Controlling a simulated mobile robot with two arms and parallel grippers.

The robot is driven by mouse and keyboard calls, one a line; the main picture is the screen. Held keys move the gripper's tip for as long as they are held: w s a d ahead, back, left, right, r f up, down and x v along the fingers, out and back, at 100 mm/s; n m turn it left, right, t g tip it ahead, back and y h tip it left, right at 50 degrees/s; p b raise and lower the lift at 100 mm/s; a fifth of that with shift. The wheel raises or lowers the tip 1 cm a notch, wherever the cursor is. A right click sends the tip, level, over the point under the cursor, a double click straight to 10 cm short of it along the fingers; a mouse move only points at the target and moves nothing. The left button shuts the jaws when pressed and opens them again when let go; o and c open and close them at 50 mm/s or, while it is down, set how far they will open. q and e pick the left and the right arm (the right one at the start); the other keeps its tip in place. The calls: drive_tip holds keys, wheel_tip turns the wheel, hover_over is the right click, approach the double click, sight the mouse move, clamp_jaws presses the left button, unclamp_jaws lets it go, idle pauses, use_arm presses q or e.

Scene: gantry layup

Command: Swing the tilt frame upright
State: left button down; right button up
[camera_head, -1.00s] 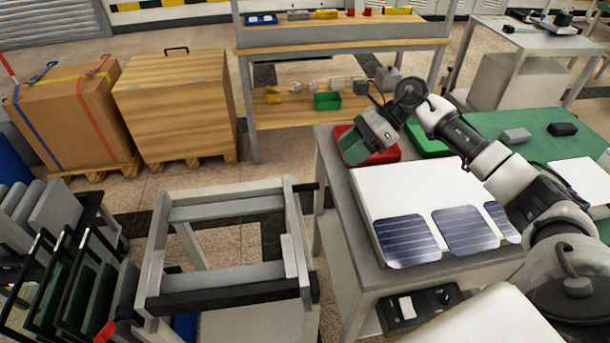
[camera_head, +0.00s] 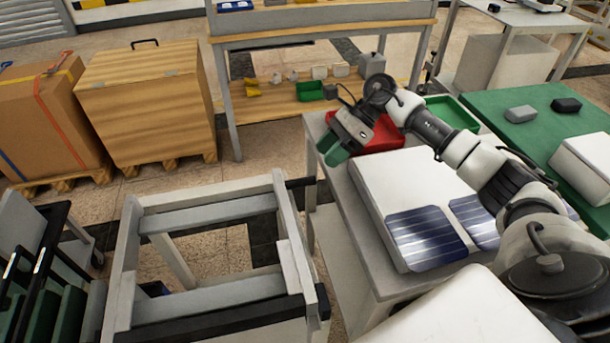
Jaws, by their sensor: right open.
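The tilt frame (camera_head: 128,262), a grey rectangular frame with an open middle, lies about flat on its stand at the lower left centre. Its near bar has a dark front face, and the floor shows through the opening. My right gripper (camera_head: 330,150) is open and empty, with green finger pads. It hangs over the far left corner of the work table, near the red tray (camera_head: 382,137), to the right of and beyond the frame, apart from it. My left gripper is not in view.
The grey table (camera_head: 350,232) holds a white panel (camera_head: 392,187) with dark blue solar cells (camera_head: 426,238). A rack (camera_head: 35,270) stands left of the frame. A wooden crate (camera_head: 150,105) and a shelf bench (camera_head: 300,115) stand behind. Floor is clear between crate and frame.

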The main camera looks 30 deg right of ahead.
sight(305, 178)
drive_tip(key=x, duration=0.8)
drive_tip(key=shift+p, duration=0.35)
clamp_jaws()
